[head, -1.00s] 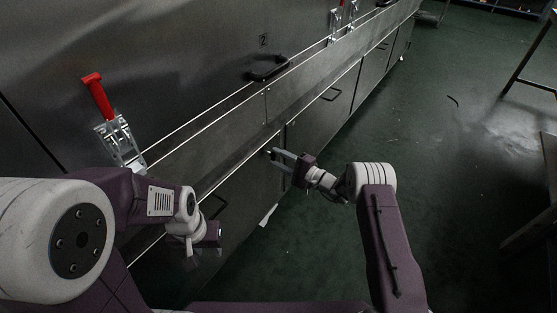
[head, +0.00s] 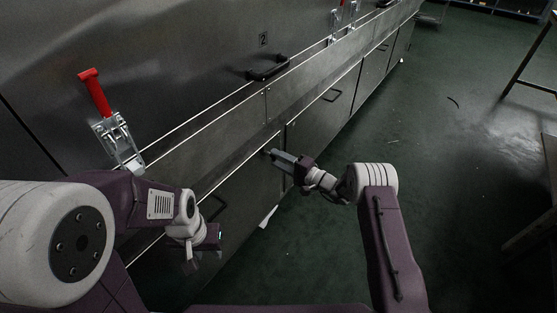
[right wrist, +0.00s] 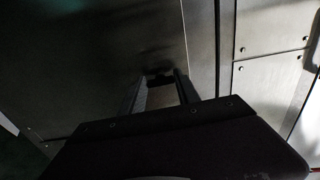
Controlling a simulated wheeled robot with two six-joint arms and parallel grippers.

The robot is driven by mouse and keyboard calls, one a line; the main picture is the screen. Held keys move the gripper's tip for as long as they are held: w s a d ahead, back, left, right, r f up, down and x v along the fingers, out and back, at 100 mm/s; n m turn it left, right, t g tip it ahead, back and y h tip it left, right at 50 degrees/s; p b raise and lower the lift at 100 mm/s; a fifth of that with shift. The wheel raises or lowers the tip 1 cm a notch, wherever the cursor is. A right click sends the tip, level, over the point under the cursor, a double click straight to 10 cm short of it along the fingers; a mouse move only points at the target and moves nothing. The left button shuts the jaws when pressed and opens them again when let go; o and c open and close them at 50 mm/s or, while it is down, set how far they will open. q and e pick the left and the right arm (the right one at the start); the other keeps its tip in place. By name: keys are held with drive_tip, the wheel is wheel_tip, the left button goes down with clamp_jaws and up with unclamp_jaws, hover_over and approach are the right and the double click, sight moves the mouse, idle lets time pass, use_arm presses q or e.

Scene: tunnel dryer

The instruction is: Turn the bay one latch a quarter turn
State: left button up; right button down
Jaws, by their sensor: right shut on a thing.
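The bay one latch (head: 268,151) is a small dark piece at the upper corner of a lower metal door, mostly hidden by my fingers in the head view. In the right wrist view the dark latch (right wrist: 159,81) shows between the fingertips. My right gripper (head: 275,155) is shut on it, reaching in from the right; its fingers also show in the right wrist view (right wrist: 160,87). I cannot tell the latch's angle. My left gripper (head: 203,258) hangs low in front of the panels at the left, away from the latch; its fingers are dark and unclear.
A red-handled toggle clamp (head: 97,95) stands at the left on the dryer wall. A black handle (head: 268,70) sits below a label "2". A lower door handle (head: 332,95) lies farther along.

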drive_tip(key=c, duration=0.9)
unclamp_jaws()
drive_tip(key=p+v, duration=0.4)
drive_tip(key=v, duration=0.5)
drive_tip(key=shift+d, duration=0.1)
